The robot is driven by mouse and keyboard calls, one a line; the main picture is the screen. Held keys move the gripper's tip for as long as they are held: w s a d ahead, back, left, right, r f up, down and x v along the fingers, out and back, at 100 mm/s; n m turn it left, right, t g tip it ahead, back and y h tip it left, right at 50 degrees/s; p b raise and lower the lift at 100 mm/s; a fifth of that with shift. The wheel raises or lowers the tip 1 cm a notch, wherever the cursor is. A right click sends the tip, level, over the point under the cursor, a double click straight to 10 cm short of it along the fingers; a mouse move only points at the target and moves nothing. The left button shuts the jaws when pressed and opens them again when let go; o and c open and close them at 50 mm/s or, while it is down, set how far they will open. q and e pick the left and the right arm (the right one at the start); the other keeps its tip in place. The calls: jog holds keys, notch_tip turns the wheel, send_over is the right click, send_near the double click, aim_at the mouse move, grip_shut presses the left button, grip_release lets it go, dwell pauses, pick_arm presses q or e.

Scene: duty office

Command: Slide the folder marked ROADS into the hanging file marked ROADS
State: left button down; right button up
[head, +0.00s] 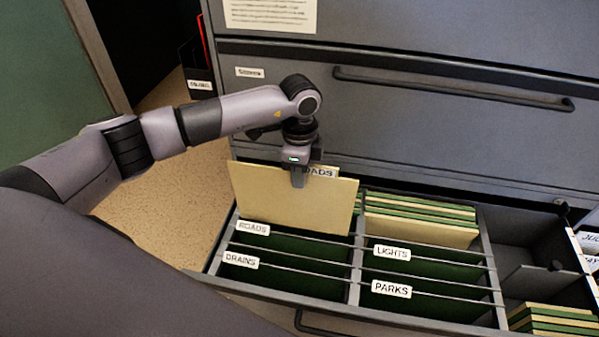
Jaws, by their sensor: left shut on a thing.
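In the head view my left gripper (299,178) is shut on the top edge of the tan ROADS folder (290,205). The right gripper is not in view.
The DRAINS file (240,260) is in front of ROADS. LIGHTS (391,253) and PARKS (391,289) files fill the middle column, with tan and green folders (420,229) behind. More folders (553,320) lie at right. The closed upper drawer's handle (450,90) juts out above.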

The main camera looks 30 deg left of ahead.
pick_arm(q)
jog(key=b, duration=0.2)
send_near(299, 227)
jog(key=shift+w+f+b, duration=0.2)
jog(key=shift+f+b, duration=3.2)
jog(key=shift+b, duration=0.55)
jog(key=shift+f+b, duration=0.4)
jog(key=shift+f, duration=0.45)
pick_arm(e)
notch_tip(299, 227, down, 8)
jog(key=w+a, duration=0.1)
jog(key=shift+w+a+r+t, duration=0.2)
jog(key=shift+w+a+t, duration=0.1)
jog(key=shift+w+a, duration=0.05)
pick_arm(q)
jog(key=c, duration=1.2)
grip_release()
jog(key=shift+o, duration=0.5)
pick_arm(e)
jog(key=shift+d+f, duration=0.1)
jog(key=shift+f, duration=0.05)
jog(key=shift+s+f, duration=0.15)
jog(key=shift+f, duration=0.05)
